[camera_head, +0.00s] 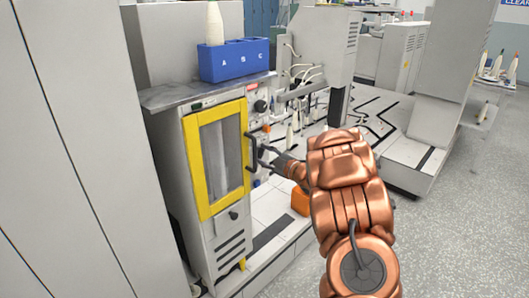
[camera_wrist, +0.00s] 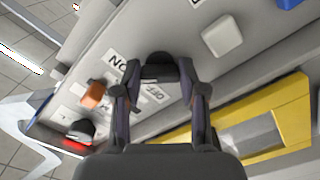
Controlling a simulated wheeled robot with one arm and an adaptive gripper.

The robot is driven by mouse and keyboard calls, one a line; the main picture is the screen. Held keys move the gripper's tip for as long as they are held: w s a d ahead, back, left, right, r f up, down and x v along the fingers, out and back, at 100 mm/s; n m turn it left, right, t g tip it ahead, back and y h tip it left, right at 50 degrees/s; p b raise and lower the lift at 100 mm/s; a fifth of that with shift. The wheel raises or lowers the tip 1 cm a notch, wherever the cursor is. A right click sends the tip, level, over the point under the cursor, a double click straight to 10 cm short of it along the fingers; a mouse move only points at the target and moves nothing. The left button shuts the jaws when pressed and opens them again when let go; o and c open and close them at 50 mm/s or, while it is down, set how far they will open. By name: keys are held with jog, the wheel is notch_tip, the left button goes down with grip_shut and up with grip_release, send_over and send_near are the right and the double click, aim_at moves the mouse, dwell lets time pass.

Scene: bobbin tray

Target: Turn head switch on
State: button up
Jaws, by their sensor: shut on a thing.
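The head switch is a dark knob (camera_wrist: 158,66) on a pale panel in the wrist view. An ON label (camera_wrist: 118,63) and an OFF label (camera_wrist: 156,94) are printed beside it, seen upside down. My gripper (camera_wrist: 160,80) has a finger on each side of the knob and is shut on it. In the head view, my gripper (camera_head: 268,156) reaches to the machine's right side, beside the yellow-framed door. The switch cannot be made out there. The knob's exact pointing direction is hard to tell.
The yellow door frame (camera_head: 193,160) is just left of my gripper. A blue tray (camera_head: 233,66) holding a white bobbin (camera_head: 214,24) stands on top. Open floor lies right.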

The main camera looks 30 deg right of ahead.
dwell(0.3)
jog(key=o, duration=1.1)
jog(key=shift+o, duration=0.2)
jog(key=v, duration=1.2)
